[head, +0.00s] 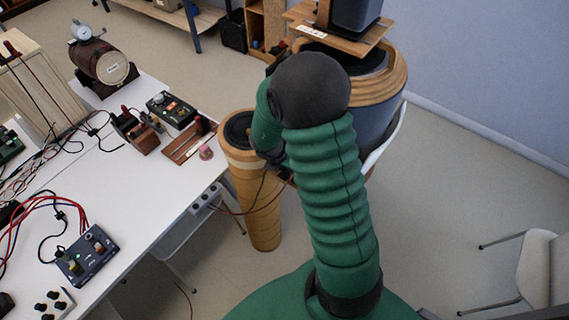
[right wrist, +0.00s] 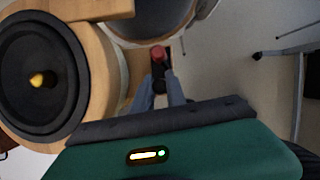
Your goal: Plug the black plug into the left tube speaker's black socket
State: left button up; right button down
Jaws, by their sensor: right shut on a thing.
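The left tube speaker (head: 254,200) is a tan upright cylinder with a black cone on top, beside the table's right end. In the right wrist view its black cone and wooden rim (right wrist: 95,70) fill the left side. My right gripper (right wrist: 160,95) is shut on a small dark thing (right wrist: 158,74), which looks like the black plug, beside the speaker. A red round piece (right wrist: 158,53) shows just beyond it. I cannot make out the black socket. In the head view my green arm hides most of this gripper. My left gripper is not in view.
A larger wood-rimmed barrel speaker (head: 388,108) stands behind my arm. The white table (head: 150,205) at left holds cables, small control boxes (head: 86,255) and a small barrel (head: 103,62). A thin cable (head: 262,188) hangs by the tube speaker. A white chair (head: 537,265) stands right, with open floor before it.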

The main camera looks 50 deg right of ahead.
jog(key=shift+f, duration=0.35)
jog(key=c, duration=1.3)
grip_release()
jog(key=shift+r, duration=0.1)
notch_tip(320, 180, up, 8)
jog(key=p, duration=0.7)
jog(key=shift+f, duration=0.2)
